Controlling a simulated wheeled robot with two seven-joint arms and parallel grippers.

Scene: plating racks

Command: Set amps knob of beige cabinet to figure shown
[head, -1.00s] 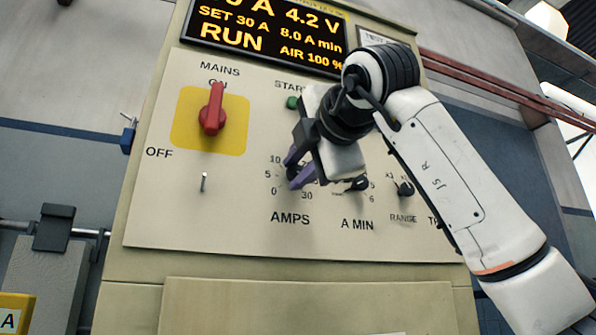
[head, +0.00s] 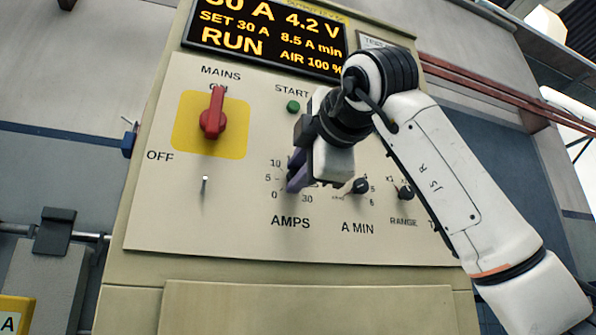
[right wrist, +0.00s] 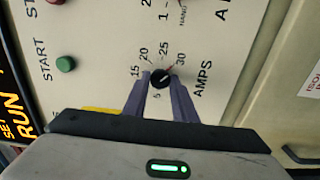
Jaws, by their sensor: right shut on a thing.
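The beige cabinet (head: 150,235) fills the middle of the head view. Its amber display (head: 265,40) reads SET 30 A, 4.2 V, 8.5 A min, RUN and AIR 100 %; its top line is partly cut off. The black AMPS knob (right wrist: 160,78) sits between the two purple fingers of my right gripper (right wrist: 160,92), which is shut on it. Its pale pointer mark appears directed towards 30 in the right wrist view. In the head view my right gripper (head: 296,176) covers the knob and part of its scale. My left gripper is not in view.
A red MAINS switch (head: 212,113) on a yellow plate stands left of the gripper, at ON. The green START button (head: 293,106) is just above it. The A MIN knob (head: 360,186) and RANGE knob (head: 404,192) are close on the right.

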